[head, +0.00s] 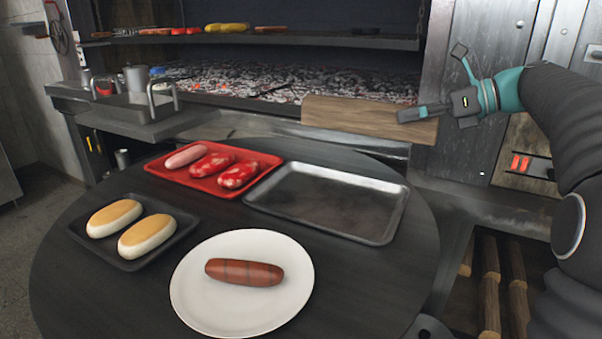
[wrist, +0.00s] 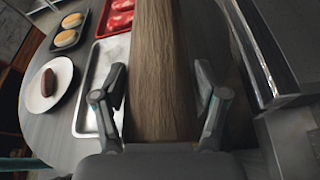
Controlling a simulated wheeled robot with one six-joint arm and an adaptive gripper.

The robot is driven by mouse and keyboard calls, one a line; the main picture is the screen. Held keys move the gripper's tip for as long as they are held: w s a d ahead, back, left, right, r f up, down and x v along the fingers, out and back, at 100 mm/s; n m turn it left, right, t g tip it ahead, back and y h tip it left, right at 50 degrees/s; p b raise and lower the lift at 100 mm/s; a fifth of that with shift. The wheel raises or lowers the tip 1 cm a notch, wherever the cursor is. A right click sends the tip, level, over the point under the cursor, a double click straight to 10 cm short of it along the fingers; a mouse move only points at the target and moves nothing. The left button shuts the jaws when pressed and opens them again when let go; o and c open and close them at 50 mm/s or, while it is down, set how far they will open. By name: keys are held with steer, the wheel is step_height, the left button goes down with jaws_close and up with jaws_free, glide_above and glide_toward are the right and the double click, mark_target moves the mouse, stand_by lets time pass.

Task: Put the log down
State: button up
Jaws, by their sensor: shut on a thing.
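The log (head: 345,116) is a squared brown length of wood. In the head view it is held level in front of the ember bed, above the far edge of the round table. My gripper (head: 410,114) is at its right end. In the wrist view the log (wrist: 157,65) runs away from me, and my gripper (wrist: 160,88) has a finger on each side of it. The log's underside and any contact below it are hidden.
Embers (head: 290,82) glow behind the log, under a rack (head: 350,40) holding food. The round table (head: 400,285) carries an empty metal tray (head: 398,205), a red meat tray (head: 155,166), a bun tray (head: 180,232) and a plate (head: 240,318) with a sausage. More logs (head: 490,290) lie lower right.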

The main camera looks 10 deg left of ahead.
steer(key=x, duration=0.4)
steer(key=f+b+x, duration=0.1)
steer(key=x, duration=0.4)
steer(key=d+f+x, duration=0.1)
steer(key=x, duration=0.3)
steer(key=shift+w+a, duration=0.2)
steer(key=shift+w, duration=0.05)
steer(key=shift+f+b, duration=0.65)
steer(key=shift+f, duration=1.35)
steer(key=o, duration=1.8)
steer(key=shift+d, duration=0.15)
